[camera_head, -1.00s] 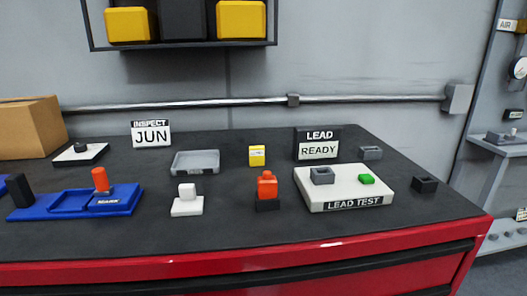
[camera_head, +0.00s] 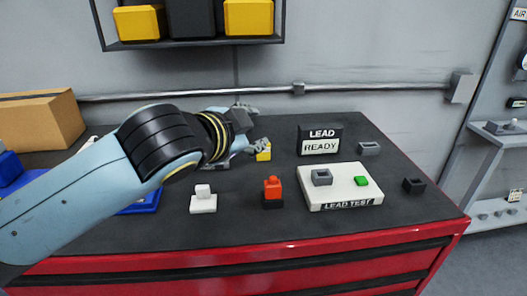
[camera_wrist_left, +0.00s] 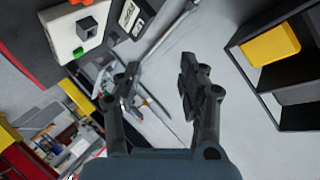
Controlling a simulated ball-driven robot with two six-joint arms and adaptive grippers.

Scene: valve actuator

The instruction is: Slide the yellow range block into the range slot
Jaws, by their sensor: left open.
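The small yellow block (camera_head: 264,155) stands on the dark worktop left of the LEAD READY sign, partly hidden by my left gripper. My left gripper (camera_head: 256,127) is open with nothing between its fingers, its lower finger overlapping the block in the head view; contact cannot be told. The open fingers also show in the left wrist view (camera_wrist_left: 160,75), where the yellow block is not seen. No slot is labelled range. A grey block with a square opening (camera_head: 322,177) sits on the white LEAD TEST board (camera_head: 340,195). My right gripper is not in view.
A red-orange piece on a black base (camera_head: 272,190) and a white piece (camera_head: 203,198) stand in front. My left arm covers much of the blue fixture (camera_head: 142,202). A shelf hangs above.

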